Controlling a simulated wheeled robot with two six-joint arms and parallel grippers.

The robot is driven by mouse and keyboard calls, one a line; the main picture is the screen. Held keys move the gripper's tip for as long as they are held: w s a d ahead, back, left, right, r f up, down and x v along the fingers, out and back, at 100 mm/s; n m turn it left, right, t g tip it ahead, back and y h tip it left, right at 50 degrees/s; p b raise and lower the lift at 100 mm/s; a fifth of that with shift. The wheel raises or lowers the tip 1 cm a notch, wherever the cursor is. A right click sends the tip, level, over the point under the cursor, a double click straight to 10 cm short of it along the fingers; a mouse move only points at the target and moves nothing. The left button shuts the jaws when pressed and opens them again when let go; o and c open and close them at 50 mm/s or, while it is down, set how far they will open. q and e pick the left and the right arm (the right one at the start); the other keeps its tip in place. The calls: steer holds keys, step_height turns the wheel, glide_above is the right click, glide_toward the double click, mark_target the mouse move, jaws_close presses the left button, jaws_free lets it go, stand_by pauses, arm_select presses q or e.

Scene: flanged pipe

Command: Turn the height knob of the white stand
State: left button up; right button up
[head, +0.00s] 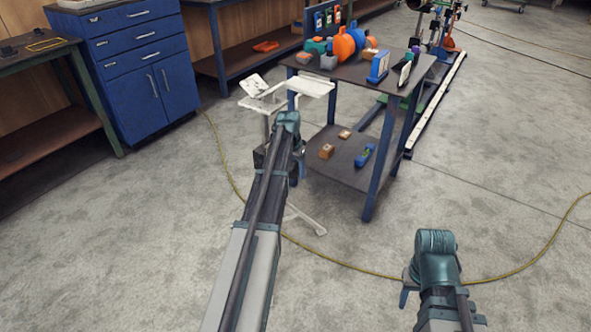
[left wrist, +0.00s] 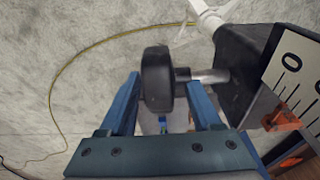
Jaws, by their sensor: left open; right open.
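The white stand (head: 268,104) is in the head view at the centre left, beside the worktable, with a tray-like top and a white foot below. Its black height knob (left wrist: 157,78) is in the left wrist view, joined by a short metal shaft to a black block (left wrist: 240,65). My left gripper (left wrist: 163,88) is open, its two blue fingers on either side of the knob; whether they touch it cannot be told. In the head view my left arm hides the knob. My right gripper (head: 404,292) is low at the right, over bare floor, its fingers mostly hidden.
A dark worktable (head: 355,72) with several coloured items stands just right of the stand. A white scale plate (left wrist: 296,75) is close to the left gripper's right side. A yellow cable (head: 340,262) crosses the floor. A blue cabinet (head: 130,65) stands at the back left.

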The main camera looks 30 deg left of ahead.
mark_target(293, 164)
arm_select(q)
steer(key=r+p, duration=0.3)
steer(key=s+r+p, duration=0.1)
steer(key=r+p, duration=0.2)
steer(key=r, duration=0.1)
steer(key=r+p, duration=0.3)
steer(key=r, duration=0.1)
steer(key=shift+s+p, duration=0.3)
steer(key=shift+p, duration=0.1)
steer(key=shift+f, duration=0.1)
arm_select(e)
step_height(293, 164, up, 11)
steer(key=shift+f, duration=0.1)
